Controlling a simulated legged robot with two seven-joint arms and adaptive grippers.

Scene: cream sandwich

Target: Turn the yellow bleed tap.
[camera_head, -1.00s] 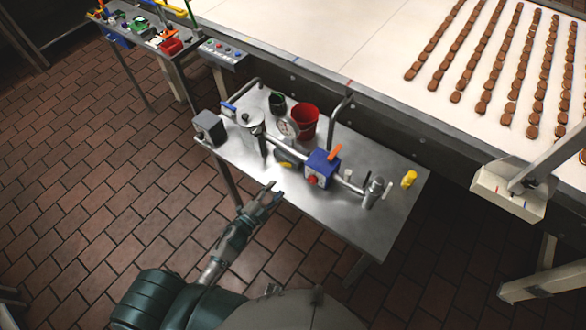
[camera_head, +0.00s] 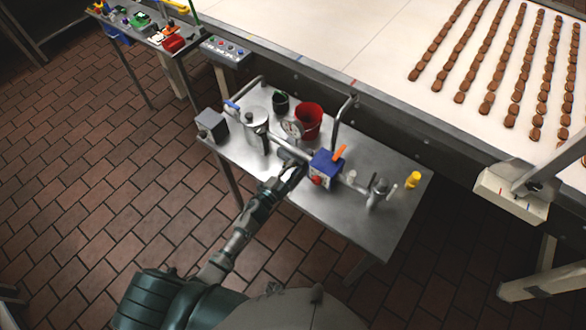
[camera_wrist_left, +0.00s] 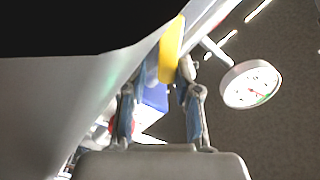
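The yellow bleed tap shows in the left wrist view as a flat yellow lever (camera_wrist_left: 172,50) at the fingertips, nearer the right-hand finger. In the head view my gripper hides it. My left gripper (camera_head: 291,170) is at the front of the pipe assembly, just left of the blue box (camera_head: 325,166). In the left wrist view the fingers (camera_wrist_left: 157,88) stand apart with a gap between them. I cannot tell whether either finger touches the lever. My right gripper is not in view.
The steel table (camera_head: 370,225) carries a gauge (camera_head: 292,128), also in the left wrist view (camera_wrist_left: 250,84), a metal pot (camera_head: 256,125), a red bucket (camera_head: 308,122) and a grey box (camera_head: 212,125). An orange lever (camera_head: 340,152) tops the blue box. The table's front right is clear.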

